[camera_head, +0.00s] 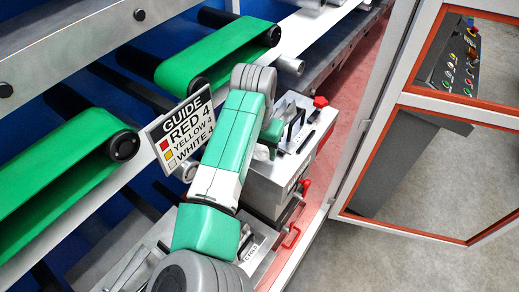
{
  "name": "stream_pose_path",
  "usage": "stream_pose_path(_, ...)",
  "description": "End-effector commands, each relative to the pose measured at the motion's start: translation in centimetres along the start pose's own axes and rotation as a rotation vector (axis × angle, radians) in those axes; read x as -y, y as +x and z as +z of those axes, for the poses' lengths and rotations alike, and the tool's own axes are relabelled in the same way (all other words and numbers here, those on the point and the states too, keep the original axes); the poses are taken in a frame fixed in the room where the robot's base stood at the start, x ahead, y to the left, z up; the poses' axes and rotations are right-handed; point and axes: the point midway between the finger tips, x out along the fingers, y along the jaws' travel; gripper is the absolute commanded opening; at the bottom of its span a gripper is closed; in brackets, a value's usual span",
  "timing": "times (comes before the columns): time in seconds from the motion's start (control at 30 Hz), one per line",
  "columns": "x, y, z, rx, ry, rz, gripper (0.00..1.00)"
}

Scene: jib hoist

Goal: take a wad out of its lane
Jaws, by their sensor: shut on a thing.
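My arm reaches up from the bottom and bends down over a grey box (275,190) at the centre. My gripper (264,153) is mostly hidden behind my own forearm, at the left side of this box's top. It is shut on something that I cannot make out. I cannot pick out any wad or its lane for certain. The box's top has dark slots, a black handle (296,122) and a red knob (320,102).
A guide sign (183,132) reads red 4, yellow 4, white 4. Green conveyor belts (65,160) lie at left. Another grey box (135,262) stands at the bottom, partly behind my arm. An orange-edged frame (400,215) and a button panel (458,68) are at right.

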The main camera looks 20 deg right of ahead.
Motion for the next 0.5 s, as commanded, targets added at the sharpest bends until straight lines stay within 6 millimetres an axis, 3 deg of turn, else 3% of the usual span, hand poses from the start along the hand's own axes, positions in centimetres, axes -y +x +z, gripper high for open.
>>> stream_pose_path(0.1,0.0,-2.6,-0.4,-0.003,0.000,0.001,0.33)
stream_pose_path(0.17,-0.9,-2.4,0.2,0.000,0.004,0.003,0.33)
stream_pose_path(0.5,-8.6,-3.9,5.1,-0.003,0.003,0.004,0.33)
